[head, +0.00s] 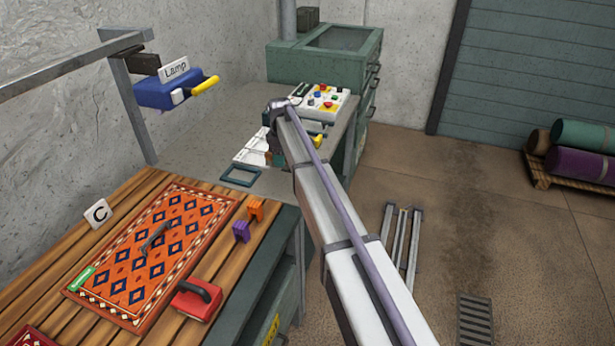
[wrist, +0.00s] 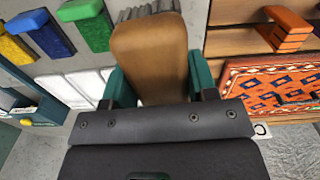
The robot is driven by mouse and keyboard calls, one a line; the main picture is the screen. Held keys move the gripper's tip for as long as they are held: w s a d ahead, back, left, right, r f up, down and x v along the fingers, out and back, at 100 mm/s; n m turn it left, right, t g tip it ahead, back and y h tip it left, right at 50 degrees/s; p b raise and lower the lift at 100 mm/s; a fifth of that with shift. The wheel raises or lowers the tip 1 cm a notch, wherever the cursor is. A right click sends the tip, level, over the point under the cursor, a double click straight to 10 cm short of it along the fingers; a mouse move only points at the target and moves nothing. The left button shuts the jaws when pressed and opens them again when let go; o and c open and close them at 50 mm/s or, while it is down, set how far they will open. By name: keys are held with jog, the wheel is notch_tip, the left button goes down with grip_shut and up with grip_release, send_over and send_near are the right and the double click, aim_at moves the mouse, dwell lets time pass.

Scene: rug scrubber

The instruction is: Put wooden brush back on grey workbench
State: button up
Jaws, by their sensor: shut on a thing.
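The wooden brush (wrist: 150,55), with a smooth brown back, sits between the teal fingers of my gripper (wrist: 160,82) in the wrist view. My gripper is shut on it. In the head view my gripper (head: 279,150) is over the right part of the grey workbench (head: 195,140), mostly hidden behind my arm. Only a small brown bit of the brush (head: 268,158) shows there. I cannot tell whether the brush touches the bench.

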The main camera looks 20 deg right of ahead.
aim_at(284, 187)
jog(key=shift+d, duration=0.15)
jog(key=shift+m, duration=0.3)
jog(key=f+b, duration=1)
jog(key=shift+s+a+f, duration=0.1)
jog(key=shift+a+f, duration=0.1)
jog(key=shift+a, duration=0.05)
jog(key=shift+r, duration=0.25)
jog(key=shift+f, duration=0.15)
jog(key=o, duration=1.1)
